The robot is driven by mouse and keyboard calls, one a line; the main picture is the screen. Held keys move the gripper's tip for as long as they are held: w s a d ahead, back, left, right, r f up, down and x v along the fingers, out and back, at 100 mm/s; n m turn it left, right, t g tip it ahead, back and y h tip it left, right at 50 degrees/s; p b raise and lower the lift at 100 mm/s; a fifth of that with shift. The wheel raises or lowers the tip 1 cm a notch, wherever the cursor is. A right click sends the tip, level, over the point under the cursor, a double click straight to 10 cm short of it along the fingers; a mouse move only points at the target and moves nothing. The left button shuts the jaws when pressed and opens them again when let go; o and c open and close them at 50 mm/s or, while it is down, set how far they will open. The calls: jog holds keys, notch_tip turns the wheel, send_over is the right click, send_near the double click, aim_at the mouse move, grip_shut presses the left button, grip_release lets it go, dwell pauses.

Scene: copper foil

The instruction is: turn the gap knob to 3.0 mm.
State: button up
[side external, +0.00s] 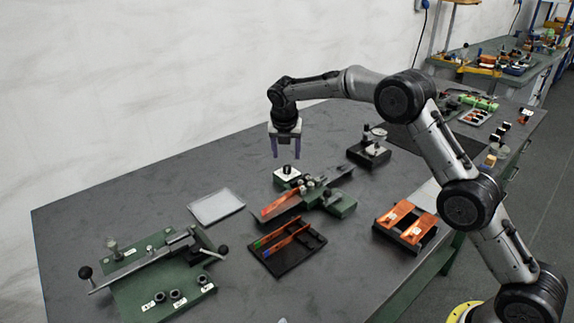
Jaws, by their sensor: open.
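My gripper (286,149) points straight down, its two purple fingers apart with nothing between them. It hangs above a small dark knob (287,168) on a white dial plate, which looks like the gap knob. The fingertips appear higher than the knob and apart from it. The dial plate (280,177) sits on a green block at the back left of a green rolling fixture (342,205). A copper strip (281,203) lies along this fixture's left part. The dial's marks and the knob's setting are too small to read.
A black tray (287,267) with coloured-end strips lies in front. A copper-topped stand (405,226) is at right, a gauge stand (370,148) behind. A pale plate (216,206) and a green lever fixture (160,275) are at left. Bare table (110,205) lies at back left.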

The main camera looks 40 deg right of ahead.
aim_at(287, 167)
jog(key=x, duration=0.6)
jog(key=shift+w+d+f, duration=0.15)
jog(key=shift+f, duration=0.25)
grip_shut()
